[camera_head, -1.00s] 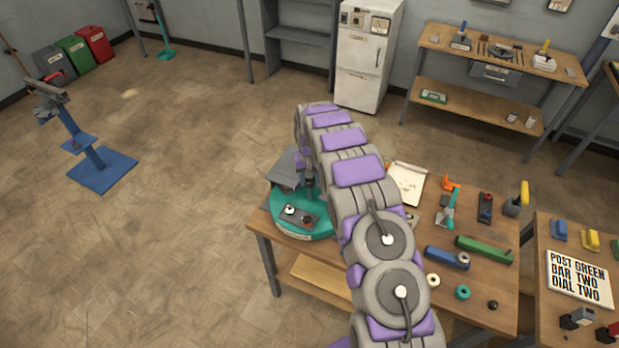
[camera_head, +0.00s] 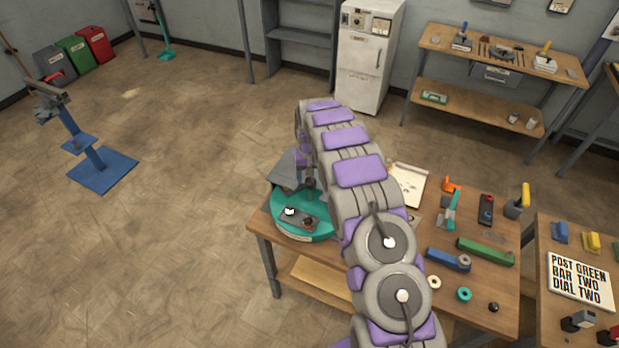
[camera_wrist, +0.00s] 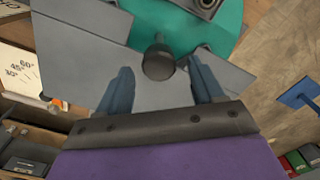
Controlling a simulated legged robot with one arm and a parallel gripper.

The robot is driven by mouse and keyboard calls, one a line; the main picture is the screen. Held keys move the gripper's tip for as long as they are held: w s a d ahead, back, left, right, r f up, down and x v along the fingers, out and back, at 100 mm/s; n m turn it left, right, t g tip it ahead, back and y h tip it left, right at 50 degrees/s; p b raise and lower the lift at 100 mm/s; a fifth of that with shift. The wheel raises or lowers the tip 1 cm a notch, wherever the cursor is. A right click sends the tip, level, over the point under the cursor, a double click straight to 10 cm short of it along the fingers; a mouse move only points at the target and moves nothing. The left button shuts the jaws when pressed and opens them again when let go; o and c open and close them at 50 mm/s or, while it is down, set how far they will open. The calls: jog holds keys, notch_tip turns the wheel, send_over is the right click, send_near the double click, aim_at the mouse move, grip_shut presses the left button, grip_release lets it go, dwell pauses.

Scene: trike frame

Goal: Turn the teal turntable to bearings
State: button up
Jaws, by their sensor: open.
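The teal turntable (camera_head: 297,232) sits at the left end of the workbench. It also shows at the top of the wrist view (camera_wrist: 165,22). A small grey tray with a white-centred ring and a dark ring (camera_head: 299,218) lies on its near side, and a grey plate (camera_head: 285,170) stands at its far side. In the wrist view a dark round-ended post (camera_wrist: 158,62) stands between the blue fingers of my gripper (camera_wrist: 160,82), which is open. The fingers look apart from the post. My arm hides the turntable's right part in the head view.
The workbench (camera_head: 400,290) holds a blue bar (camera_head: 448,259), a green bar (camera_head: 486,251), loose rings and several tools to the right. A second bench (camera_head: 550,235) carries a sign reading POST GREEN, BAR TWO, DIAL TWO (camera_head: 580,279).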

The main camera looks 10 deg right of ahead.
notch_tip(320, 180, up, 16)
dwell(0.4)
jog(key=shift+f, duration=0.1)
